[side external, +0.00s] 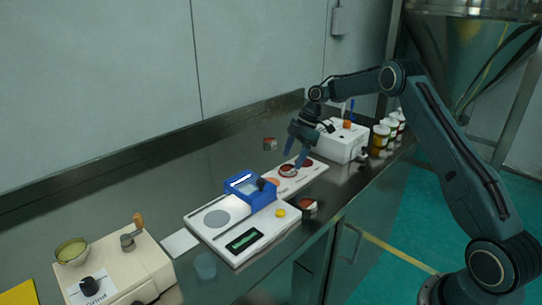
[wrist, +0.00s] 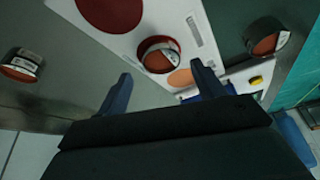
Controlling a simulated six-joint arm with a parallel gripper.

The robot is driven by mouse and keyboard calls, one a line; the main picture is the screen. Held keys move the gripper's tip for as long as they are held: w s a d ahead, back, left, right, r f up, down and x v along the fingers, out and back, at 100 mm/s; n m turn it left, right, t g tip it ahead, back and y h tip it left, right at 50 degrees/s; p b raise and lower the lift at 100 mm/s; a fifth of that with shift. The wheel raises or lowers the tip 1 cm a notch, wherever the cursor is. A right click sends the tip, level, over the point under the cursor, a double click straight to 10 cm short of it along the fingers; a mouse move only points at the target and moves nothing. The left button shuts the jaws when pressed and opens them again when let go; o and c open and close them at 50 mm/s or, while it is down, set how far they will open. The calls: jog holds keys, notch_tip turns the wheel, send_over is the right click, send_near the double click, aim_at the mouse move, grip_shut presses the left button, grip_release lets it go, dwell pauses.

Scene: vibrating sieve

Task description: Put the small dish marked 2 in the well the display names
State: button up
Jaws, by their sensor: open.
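My gripper (side external: 294,160) is open above the white board (side external: 313,176) with round wells. A small metal dish with reddish-brown contents (side external: 288,171) is on the board just below my fingertips. In the wrist view that dish (wrist: 158,55) shows beyond and between the spread fingers (wrist: 162,86). Two similar dishes stand off the board, one behind it (side external: 270,144) and one in front (side external: 309,209). The number marks are too small to read. A dark red well (wrist: 110,10) and an orange well (wrist: 180,78) flank the middle dish. The green display (side external: 244,241) is unreadable.
The white sieve machine with a blue frame (side external: 243,187) and yellow button (side external: 280,213) adjoins the board. A white box (side external: 343,145) and several jars (side external: 381,139) stand beyond. A beige device (side external: 125,268) with a bowl (side external: 71,251) is at front left. A wall runs behind the bench.

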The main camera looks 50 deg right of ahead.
jog(key=v, duration=0.9)
dwell(0.8)
jog(key=s+a+r+m+t+h, duration=0.1)
jog(key=s+a+r+m, duration=0.2)
jog(key=s+a+r, duration=0.45)
jog(key=s+a+r+m+t, duration=0.1)
jog(key=s+a+r+m, duration=0.35)
jog(key=a+r, duration=0.5)
jog(key=s+a+f+m+t+h, duration=0.1)
jog(key=s+f+m, duration=0.2)
jog(key=s, duration=0.9)
jog(key=s+a+f+m+h, duration=0.2)
jog(key=s+f+m, duration=0.1)
jog(key=s, duration=1)
jog(key=shift+s+f+t, duration=0.15)
jog(key=shift+f+t, duration=0.15)
jog(key=shift+t, duration=0.1)
